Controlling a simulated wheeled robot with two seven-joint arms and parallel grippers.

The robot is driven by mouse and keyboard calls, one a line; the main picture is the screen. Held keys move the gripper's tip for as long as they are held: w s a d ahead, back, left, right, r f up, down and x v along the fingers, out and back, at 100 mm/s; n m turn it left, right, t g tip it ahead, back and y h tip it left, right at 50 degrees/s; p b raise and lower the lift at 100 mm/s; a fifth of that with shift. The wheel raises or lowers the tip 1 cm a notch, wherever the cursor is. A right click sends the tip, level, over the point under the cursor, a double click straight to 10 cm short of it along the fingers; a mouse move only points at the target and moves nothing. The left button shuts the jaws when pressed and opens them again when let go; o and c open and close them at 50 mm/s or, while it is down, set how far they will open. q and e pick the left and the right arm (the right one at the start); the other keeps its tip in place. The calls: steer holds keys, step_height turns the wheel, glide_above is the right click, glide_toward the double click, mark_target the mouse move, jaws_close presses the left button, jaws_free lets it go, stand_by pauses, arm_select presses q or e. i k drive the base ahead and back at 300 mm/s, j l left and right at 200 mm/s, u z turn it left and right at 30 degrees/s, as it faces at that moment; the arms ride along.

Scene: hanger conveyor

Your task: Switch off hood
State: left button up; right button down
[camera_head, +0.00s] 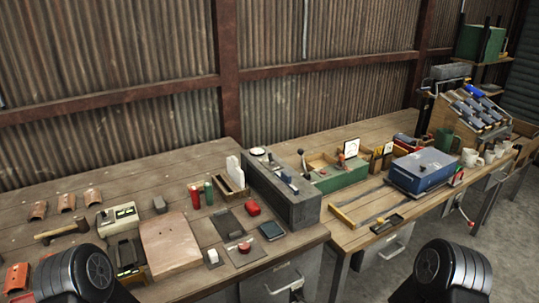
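I cannot make out a hood in this view. A long grey box (295,208) with small fittings on top stands at the right end of the near workbench. A small upright black lever with a round knob (302,155) shows just behind it. I cannot tell whether either belongs to a hood. Dark rounded links of my arms show at the bottom left and bottom right. Neither of my grippers is in view.
The near workbench (130,180) holds a hammer (62,232), a beige device (118,219), a flat tan board (170,245) and red and green cylinders. The far bench holds a blue box (422,168), a green tray (340,178) and several mugs. Floor shows at right.

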mark_target(271, 156)
steer(key=i+l+u, duration=0.1)
steer(key=l+u, duration=0.15)
steer(key=u, duration=0.25)
steer(key=l+u, duration=0.25)
steer(key=u, duration=0.2)
steer(key=l+u, duration=0.15)
steer(key=l, duration=0.55)
steer(key=l+u, duration=0.2)
steer(key=l, duration=0.55)
steer(key=k+l+u, duration=0.15)
steer(key=l, duration=0.55)
